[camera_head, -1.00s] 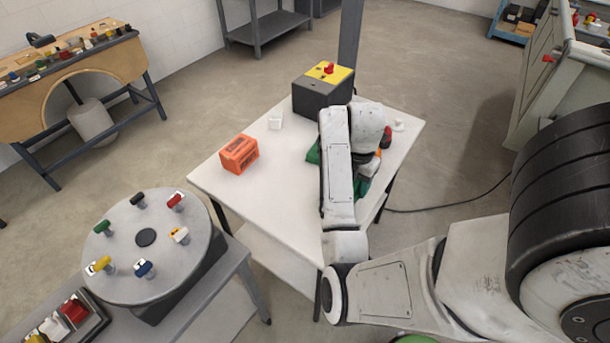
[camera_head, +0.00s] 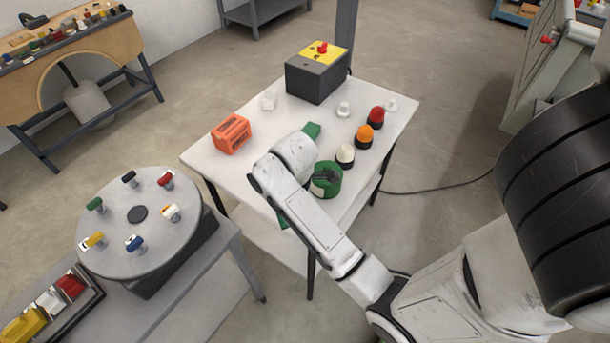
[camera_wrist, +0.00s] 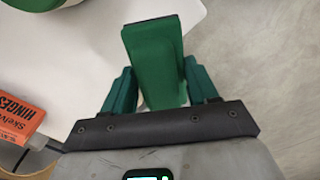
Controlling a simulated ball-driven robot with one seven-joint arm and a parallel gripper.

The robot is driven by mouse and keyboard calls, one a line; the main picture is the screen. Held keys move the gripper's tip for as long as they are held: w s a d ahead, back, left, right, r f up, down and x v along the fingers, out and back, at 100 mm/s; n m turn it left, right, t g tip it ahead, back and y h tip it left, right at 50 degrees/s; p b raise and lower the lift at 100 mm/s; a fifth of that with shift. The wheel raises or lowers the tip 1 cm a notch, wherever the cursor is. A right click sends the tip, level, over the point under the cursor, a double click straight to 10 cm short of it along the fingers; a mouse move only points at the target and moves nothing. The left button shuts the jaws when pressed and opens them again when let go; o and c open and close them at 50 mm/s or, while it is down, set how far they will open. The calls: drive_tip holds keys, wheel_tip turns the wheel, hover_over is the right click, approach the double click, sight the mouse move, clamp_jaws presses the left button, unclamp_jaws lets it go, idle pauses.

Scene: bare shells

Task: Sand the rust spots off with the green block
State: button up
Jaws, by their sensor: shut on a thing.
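My gripper (camera_wrist: 160,88) is shut on the green block (camera_wrist: 155,55) in the wrist view. The block sits between the two dark green fingers and juts out ahead of them, over the white table's edge with floor beyond. In the head view my wrist hides the gripper; a small green piece (camera_head: 283,222) shows below it near the table's front edge. Another green piece (camera_head: 312,130) shows behind my wrist; I cannot tell what it is. I cannot make out any rust spots in either view.
The white table (camera_head: 225,170) holds an orange box (camera_head: 231,133), a dark box with yellow top (camera_head: 318,72), and red (camera_head: 376,117), orange (camera_head: 364,136), white (camera_head: 345,155) and green (camera_head: 327,180) round pieces. A round turntable (camera_head: 138,240) stands left.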

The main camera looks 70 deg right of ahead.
drive_tip(key=w+a+f+m, duration=0.3)
drive_tip(key=w+a+m, duration=0.1)
drive_tip(key=a, duration=0.6)
drive_tip(key=w+a+f+m, duration=0.4)
drive_tip(key=w+a, duration=0.2)
drive_tip(key=a, duration=0.5)
drive_tip(key=shift+w+a, duration=0.15)
drive_tip(key=shift+w, duration=0.2)
